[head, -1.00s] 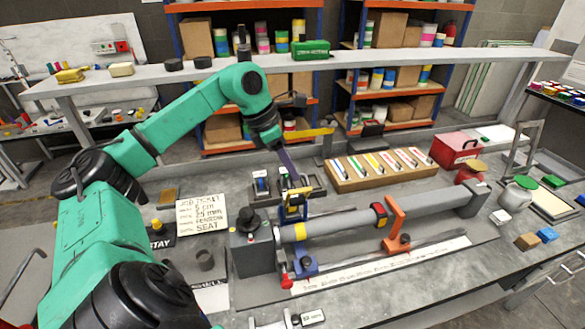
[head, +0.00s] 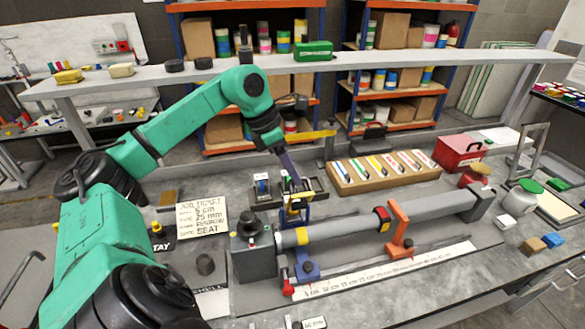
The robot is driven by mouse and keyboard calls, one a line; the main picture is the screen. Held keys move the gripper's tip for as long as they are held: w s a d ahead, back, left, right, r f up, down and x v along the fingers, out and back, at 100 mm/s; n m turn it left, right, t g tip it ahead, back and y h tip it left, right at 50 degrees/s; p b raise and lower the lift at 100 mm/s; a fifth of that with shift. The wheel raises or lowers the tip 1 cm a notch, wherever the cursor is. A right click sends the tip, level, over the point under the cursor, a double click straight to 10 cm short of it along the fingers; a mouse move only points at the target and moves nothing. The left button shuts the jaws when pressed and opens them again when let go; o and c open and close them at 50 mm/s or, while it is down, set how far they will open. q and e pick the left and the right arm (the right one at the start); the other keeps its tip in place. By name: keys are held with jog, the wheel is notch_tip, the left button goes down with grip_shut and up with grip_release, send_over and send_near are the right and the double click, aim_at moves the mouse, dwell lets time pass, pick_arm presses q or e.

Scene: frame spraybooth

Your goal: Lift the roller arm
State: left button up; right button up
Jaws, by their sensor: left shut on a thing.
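My left gripper (head: 297,196) reaches down over the left end of a long grey tube (head: 345,221). It is shut on the top of a small blue frame with a yellowish upper part, which I take to be the roller arm (head: 308,214). The frame stands upright by the tube, close to the tube's yellow band (head: 301,236). The fingers cover part of its top, and I cannot tell whether it is clear of the tube. My right gripper is not in view.
A dark end block (head: 253,258) holds the tube's left end. An orange stand (head: 399,232) and a blue stand (head: 306,268) are by the tube. Behind are a wooden tray (head: 381,181) of coloured strips and a yellow bar (head: 312,138). A job ticket (head: 202,219) lies left.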

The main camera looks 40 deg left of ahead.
pick_arm(q)
jog(key=p+v, duration=0.4)
jog(key=v, duration=1)
jog(key=shift+r, duration=0.25)
jog(key=shift+s+a, duration=0.1)
jog(key=shift+a, duration=0.05)
jog(key=shift+f, duration=0.1)
